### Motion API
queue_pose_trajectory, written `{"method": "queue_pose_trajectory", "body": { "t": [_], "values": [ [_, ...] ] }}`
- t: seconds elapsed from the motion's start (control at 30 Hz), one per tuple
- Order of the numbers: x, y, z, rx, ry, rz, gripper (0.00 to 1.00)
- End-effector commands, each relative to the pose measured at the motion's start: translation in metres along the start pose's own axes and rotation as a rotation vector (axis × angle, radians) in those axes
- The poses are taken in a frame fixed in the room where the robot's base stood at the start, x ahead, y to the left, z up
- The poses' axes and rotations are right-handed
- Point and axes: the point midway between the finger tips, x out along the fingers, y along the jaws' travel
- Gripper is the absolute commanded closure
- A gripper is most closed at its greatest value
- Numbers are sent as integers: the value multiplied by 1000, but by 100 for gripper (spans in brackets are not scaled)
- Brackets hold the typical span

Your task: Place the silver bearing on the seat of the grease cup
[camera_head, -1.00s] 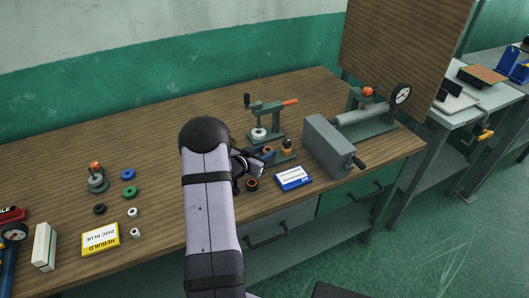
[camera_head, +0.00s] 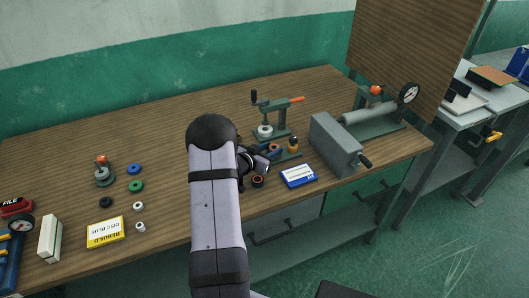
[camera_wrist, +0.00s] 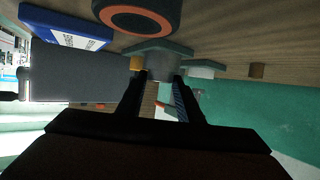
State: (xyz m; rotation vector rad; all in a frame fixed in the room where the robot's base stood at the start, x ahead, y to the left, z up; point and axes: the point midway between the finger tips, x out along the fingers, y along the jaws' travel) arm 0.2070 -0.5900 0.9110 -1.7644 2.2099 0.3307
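Two small silver pieces stand on the bench at left in the head view, one behind (camera_head: 138,206) and one in front (camera_head: 140,227); either may be the silver bearing, but they are too small to tell. A green stand with a silver body and an orange-red knob (camera_head: 103,172) is left of them; I cannot tell whether it is the grease cup. My gripper (camera_head: 262,164) is low over the bench by a black ring with an orange inside (camera_head: 257,181). In the wrist view my gripper (camera_wrist: 161,88) is open, with nothing between its fingers; the ring (camera_wrist: 138,15) is apart from them.
A green press (camera_head: 272,115) with a pale round piece (camera_head: 264,132), a green tray (camera_head: 290,156), a blue-white box (camera_head: 298,176) and a grey block (camera_head: 336,145) surround my gripper. A yellow box (camera_head: 105,232) is front left. The bench's back left is clear.

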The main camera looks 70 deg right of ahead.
Motion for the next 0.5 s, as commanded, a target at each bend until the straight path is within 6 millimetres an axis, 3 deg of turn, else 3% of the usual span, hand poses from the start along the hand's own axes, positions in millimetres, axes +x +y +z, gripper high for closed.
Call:
{"method": "queue_pose_trajectory", "body": {
  "t": [0.03,0.17,0.5],
  "values": [
    [-1,5,11,-3,-30,7,50],
    [-5,5,0,-3,-30,8,50],
    [-63,1,-1,-4,-19,0,50]
  ]
}}
